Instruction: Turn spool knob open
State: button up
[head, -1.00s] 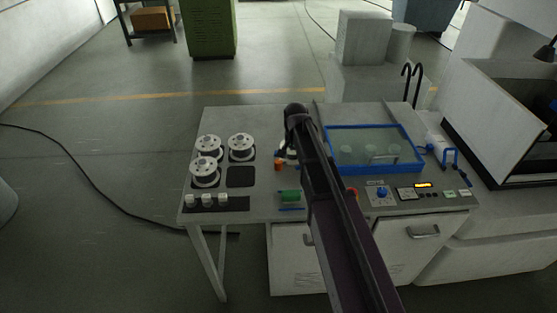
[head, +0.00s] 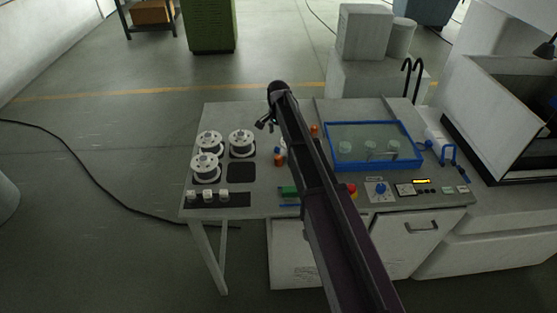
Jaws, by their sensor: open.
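A blue knob (head: 380,188) sits on a pale square plate on the front panel of the worktable (head: 330,208); its label is too small to read, and I cannot tell its exact setting. My gripper (head: 264,124) is small and dark in the head view, open and empty. It hangs at the far end of my arm, above the back middle of the table, well left of and behind the knob. Three white spools (head: 206,166) stand on the left of the table, apart from my gripper. My arm crosses the table's middle and hides part of it.
A blue-framed clear lid (head: 374,168) covers several pale round parts behind the knob. A red button (head: 351,190) is left of the knob; a lit yellow display (head: 421,182) is to its right. Small white pieces (head: 207,196) stand front left.

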aim_at(278, 157)
jog(key=shift+f+b, duration=6.65)
jog(key=shift+f, duration=0.15)
grip_shut()
